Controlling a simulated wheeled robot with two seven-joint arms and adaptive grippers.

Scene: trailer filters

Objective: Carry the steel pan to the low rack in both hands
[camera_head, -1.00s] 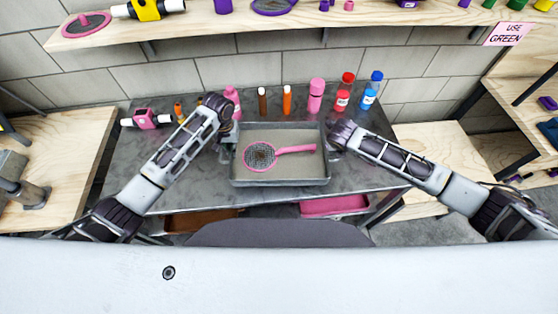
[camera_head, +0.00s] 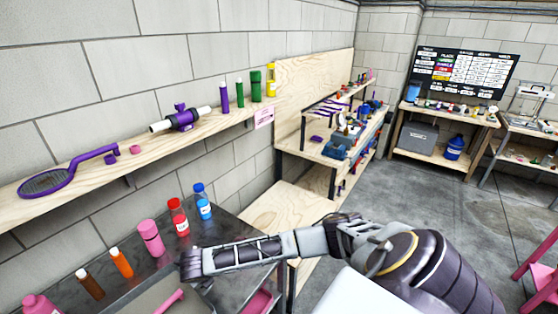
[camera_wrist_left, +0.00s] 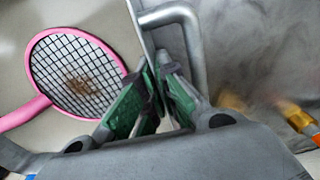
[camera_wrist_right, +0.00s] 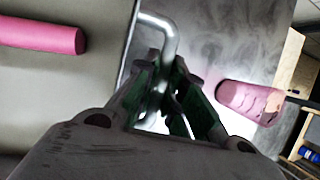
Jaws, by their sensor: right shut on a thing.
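The steel pan (camera_head: 146,302) sits at the bottom edge of the head view, mostly cut off, with a pink strainer inside; the strainer's mesh (camera_wrist_left: 78,75) shows in the left wrist view. My right gripper (camera_head: 190,264) is at the pan's right end. In the right wrist view its jaws (camera_wrist_right: 170,85) are shut on the bent-rod handle (camera_wrist_right: 160,24). My left gripper (camera_wrist_left: 157,75) is at the other end, its fingers close together by the pan wall and the left handle (camera_wrist_left: 188,20). Whether it grips anything is unclear. I cannot single out the low rack for certain.
On the counter behind the pan stand a pink bottle (camera_head: 150,238), a red bottle (camera_head: 178,217) and a blue bottle (camera_head: 202,202). A low wooden surface (camera_head: 285,207) lies right of the counter. A wall shelf (camera_head: 110,165) runs above. Grey floor (camera_head: 450,215) is open at right.

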